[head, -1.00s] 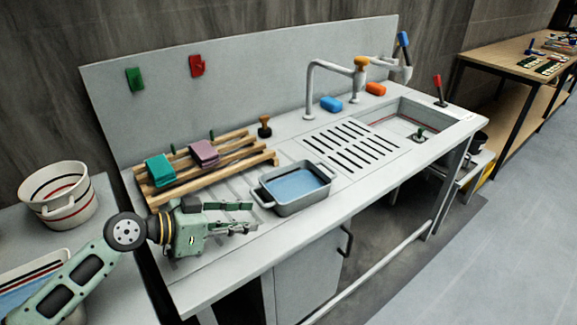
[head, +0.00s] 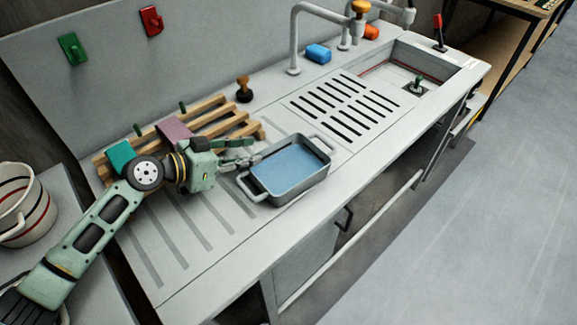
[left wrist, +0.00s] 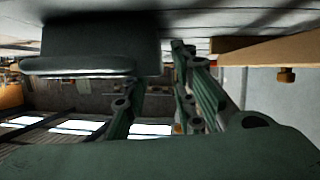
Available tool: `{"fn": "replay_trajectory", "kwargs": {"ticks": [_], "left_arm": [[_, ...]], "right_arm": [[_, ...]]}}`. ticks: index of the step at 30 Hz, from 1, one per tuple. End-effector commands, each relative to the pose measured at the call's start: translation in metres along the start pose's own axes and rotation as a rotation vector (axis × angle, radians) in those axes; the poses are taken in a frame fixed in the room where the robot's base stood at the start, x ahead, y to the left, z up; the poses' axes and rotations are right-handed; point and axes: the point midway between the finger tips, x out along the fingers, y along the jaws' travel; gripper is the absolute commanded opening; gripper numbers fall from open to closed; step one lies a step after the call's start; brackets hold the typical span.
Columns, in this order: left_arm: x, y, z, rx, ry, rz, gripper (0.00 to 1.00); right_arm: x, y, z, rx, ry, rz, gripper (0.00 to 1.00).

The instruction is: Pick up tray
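A grey rectangular tray (head: 304,188) with a blue inside and a loop handle at each end sits on the grey counter (head: 215,265) in the head view. My left gripper (head: 254,152) is at the tray's left back corner, above its left handle (head: 250,187). Its fingers look apart with nothing between them; whether they touch the tray I cannot tell. The left wrist view shows the two green fingers (left wrist: 165,100) spread, and a dark block whose nature is unclear. My right gripper is not in view.
A wooden rack (head: 225,118) with a teal sponge (head: 121,155) and a mauve sponge (head: 174,129) lies behind my left arm. A brown-handled stamp-like tool (head: 243,90) stands near the tray. A slotted drain and sink (head: 430,72) lie right.

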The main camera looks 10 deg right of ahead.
Motion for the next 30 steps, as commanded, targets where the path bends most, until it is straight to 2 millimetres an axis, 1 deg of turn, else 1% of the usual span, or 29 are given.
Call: {"fn": "replay_trajectory", "kwargs": {"ticks": [1,4,6,8,10,13,20,21,27,30], "left_arm": [[0.003,0.0,-0.001,0.0,0.001,0.0,0.25],[0.012,0.001,-0.001,-0.001,0.001,0.001,0.25],[0.022,0.001,-0.002,-0.001,0.001,0.002,0.25],[0.032,0.001,-0.002,-0.002,0.001,0.002,0.25],[0.042,0.001,-0.002,-0.001,0.001,0.002,0.25],[0.05,0.001,-0.001,-0.001,0.001,0.0,0.25],[0.053,0.001,0.001,0.001,0.0,0.0,0.25],[0.053,0.0,0.001,0.001,0.0,0.0,0.24],[0.053,0.001,0.001,0.001,0.0,0.0,0.07],[0.052,0.001,0.001,0.0,0.0,0.0,0.0]], "right_arm": [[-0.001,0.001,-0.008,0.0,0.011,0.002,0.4],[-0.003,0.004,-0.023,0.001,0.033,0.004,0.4],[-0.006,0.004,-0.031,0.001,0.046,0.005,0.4],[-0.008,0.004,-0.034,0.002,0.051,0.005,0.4],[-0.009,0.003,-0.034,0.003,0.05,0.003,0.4],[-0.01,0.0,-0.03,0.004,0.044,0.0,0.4],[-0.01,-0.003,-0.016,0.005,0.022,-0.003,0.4],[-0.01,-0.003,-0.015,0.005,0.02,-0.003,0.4],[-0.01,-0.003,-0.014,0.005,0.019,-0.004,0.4],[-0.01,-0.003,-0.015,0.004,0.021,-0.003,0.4]]}}
